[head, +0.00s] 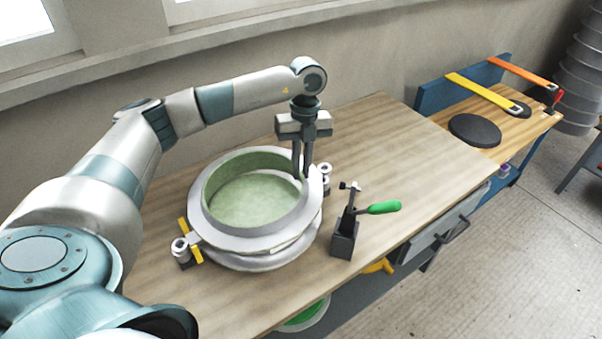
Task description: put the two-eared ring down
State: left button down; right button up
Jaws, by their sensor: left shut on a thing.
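The two-eared ring (213,236) is a pale grey ring around the top of a round mould with a green inside (255,198). One ear is at the left by a short metal post with a yellow piece (190,241); the other side is by a second post (325,172), partly behind my gripper. My left gripper (302,173) points down at the ring's right rear rim and is shut on it. A lower pale flange (265,264) shows under the ring; I cannot tell whether they touch all round. My right gripper is not in view.
A toggle clamp with a green handle (380,208) stands on the wooden bench (390,135) just right of the mould. A second bench holds a dark disc (475,130) and yellow and orange straps (482,92). The bench's back right is clear.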

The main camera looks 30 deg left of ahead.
pick_arm(q)
jog(key=shift+f+p, duration=0.35)
jog(key=shift+f, duration=0.95)
jog(key=c, duration=1.8)
grip_release()
jog(key=shift+r, duration=0.1)
